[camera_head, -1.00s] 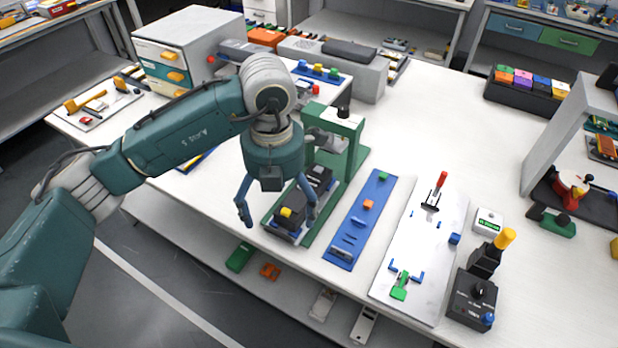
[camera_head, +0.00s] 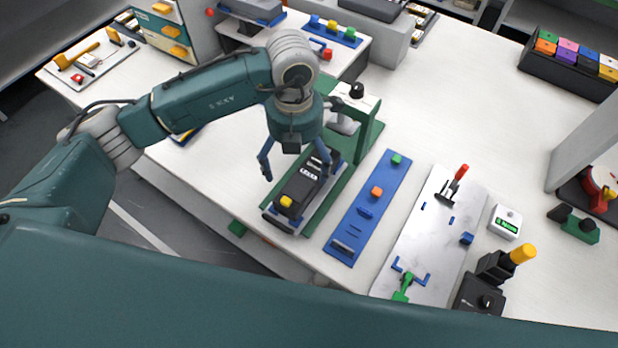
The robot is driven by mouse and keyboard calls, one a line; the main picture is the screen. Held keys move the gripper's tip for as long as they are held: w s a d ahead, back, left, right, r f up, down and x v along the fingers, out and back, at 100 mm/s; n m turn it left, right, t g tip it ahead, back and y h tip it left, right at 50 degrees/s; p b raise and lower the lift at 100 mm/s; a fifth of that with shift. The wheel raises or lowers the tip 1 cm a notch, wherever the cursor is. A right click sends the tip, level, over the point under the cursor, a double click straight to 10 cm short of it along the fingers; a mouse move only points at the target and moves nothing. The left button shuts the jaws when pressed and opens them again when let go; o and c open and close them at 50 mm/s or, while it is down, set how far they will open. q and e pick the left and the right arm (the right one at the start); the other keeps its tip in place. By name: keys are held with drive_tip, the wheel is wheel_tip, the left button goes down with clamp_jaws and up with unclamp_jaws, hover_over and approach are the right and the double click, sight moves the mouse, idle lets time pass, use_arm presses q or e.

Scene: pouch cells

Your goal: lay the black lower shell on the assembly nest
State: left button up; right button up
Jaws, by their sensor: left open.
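My left gripper (camera_head: 297,172) is open, pointing down, with nothing seen between its fingers. It is over a long black piece (camera_head: 298,188) with a yellow block at its near end; I cannot tell whether the fingers touch it. This piece lies on a grey carriage on the green press base (camera_head: 327,200). I cannot tell for sure whether it is the black lower shell. A white plate (camera_head: 432,230) with blue corner stops, a red-handled clamp and a green clamp lies to the right; it looks like the assembly nest, and its middle is bare. My right gripper is not in view.
A blue strip (camera_head: 362,215) with small coloured blocks lies between press and plate. The green press column (camera_head: 357,120) stands just behind the left gripper. A small display box (camera_head: 506,221) and a yellow-knobbed lever (camera_head: 522,254) stand right.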

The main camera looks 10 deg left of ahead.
sight(298, 178)
use_arm(q)
wheel_tip(298, 178, down, 3)
drive_tip(key=shift+r, duration=0.2)
wheel_tip(298, 178, down, 6)
drive_tip(key=shift+f+p, duration=0.15)
drive_tip(key=shift+p, duration=0.9)
drive_tip(key=shift+c, duration=0.5)
